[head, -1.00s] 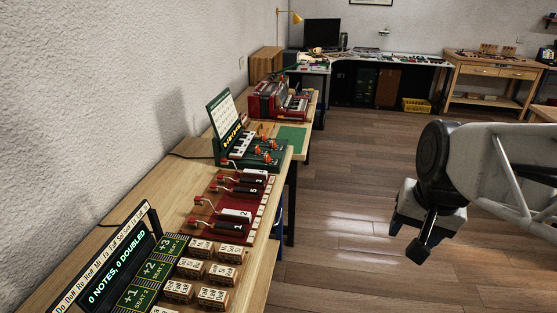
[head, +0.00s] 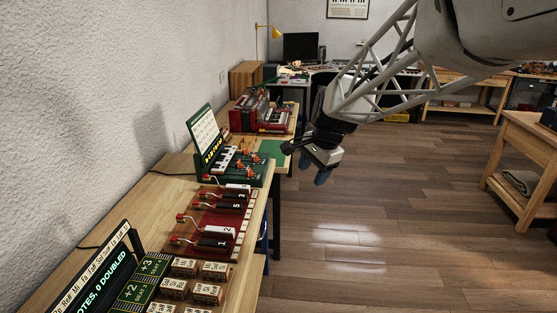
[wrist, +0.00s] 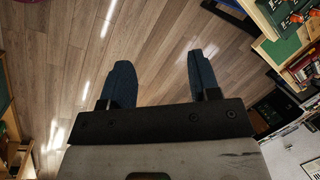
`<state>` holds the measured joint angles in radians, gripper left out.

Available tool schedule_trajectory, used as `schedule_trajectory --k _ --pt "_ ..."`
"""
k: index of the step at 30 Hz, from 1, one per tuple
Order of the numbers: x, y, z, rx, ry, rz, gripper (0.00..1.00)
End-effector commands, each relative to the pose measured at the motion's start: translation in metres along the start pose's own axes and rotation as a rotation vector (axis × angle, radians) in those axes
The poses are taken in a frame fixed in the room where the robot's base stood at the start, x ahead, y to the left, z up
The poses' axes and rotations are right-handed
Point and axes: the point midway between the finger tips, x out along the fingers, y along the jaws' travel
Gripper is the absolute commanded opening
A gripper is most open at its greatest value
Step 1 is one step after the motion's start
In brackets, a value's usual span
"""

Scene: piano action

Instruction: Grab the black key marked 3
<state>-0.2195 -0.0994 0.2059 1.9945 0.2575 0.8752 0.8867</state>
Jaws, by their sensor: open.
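A red keyboard board (head: 219,218) lies on the long bench at left in the head view, with black and white keys and red-knobbed cranks. A dark key (head: 229,206) in its far group appears to carry the 3, but the numerals are too small to be sure. Nearer keys read 2 and 1. My gripper (head: 318,168) hangs over the floor, right of the bench and well apart from the keys. In the wrist view its two blue fingers (wrist: 158,70) are spread, with only floor between them. The red board is not clearly visible there.
A green keyboard unit (head: 238,163) with a raised panel stands beyond the red board. A red accordion-like instrument (head: 262,112) is farther back. Labelled blocks (head: 207,292) and a display (head: 100,275) are nearer. The floor (head: 370,220) right of the bench is clear.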

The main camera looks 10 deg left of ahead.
Motion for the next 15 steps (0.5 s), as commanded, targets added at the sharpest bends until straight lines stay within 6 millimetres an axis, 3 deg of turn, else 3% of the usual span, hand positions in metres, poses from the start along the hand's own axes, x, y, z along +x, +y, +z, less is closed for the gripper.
schedule_trajectory --k 3,15 --pt "0.022 -0.033 -0.002 0.073 -0.024 0.000 0.56" --pt "0.099 -0.134 -0.001 0.330 -0.095 0.004 0.56"
